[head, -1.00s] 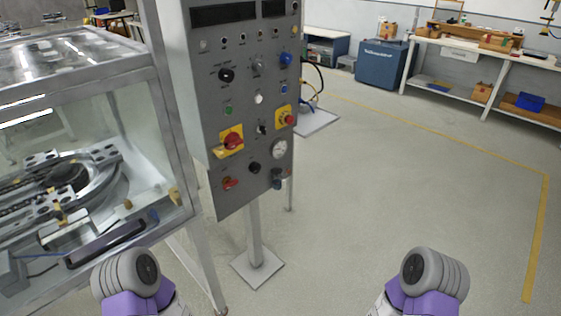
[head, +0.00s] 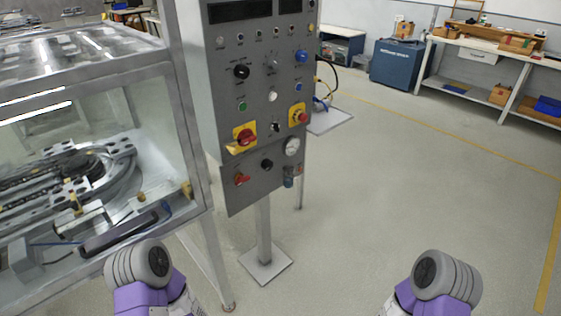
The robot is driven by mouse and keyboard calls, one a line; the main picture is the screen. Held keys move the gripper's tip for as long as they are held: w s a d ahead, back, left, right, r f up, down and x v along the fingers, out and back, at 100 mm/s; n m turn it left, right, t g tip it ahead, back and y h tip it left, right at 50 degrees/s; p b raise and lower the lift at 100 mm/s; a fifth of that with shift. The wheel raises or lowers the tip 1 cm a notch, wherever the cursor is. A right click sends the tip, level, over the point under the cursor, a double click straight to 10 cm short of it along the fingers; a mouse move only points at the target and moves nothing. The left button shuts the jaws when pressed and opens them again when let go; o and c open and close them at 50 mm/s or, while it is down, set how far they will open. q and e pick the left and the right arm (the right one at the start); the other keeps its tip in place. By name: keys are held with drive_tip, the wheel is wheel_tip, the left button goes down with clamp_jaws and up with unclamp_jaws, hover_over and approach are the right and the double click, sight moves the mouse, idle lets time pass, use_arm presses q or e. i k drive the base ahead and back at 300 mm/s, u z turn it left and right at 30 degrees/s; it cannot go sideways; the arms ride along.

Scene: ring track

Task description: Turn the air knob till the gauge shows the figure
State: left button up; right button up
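The grey control panel (head: 262,110) stands on a post left of the middle in the head view. A small round white gauge (head: 292,147) sits at its lower right; its needle and figures are too small to read. A black knob (head: 267,165) is left of and below the gauge. A bluish fitting (head: 289,179) hangs under the gauge. A red handle (head: 241,179) is at the lower left. I cannot tell from any label which is the air knob. Parts of both my arms show at the bottom edge, apart from the panel; neither gripper's fingers show.
A glass-sided machine (head: 95,140) with a ring track inside stands close on the left. The panel's post ends in a floor plate (head: 266,260). The floor to the right is open. A blue cabinet (head: 396,65) and a workbench (head: 485,55) are at the back.

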sight(266, 164)
drive_tip(key=u, duration=0.2)
drive_tip(key=k, duration=0.4)
drive_tip(key=z, duration=1.1)
drive_tip(key=i, duration=1.55)
drive_tip(key=u, duration=0.75)
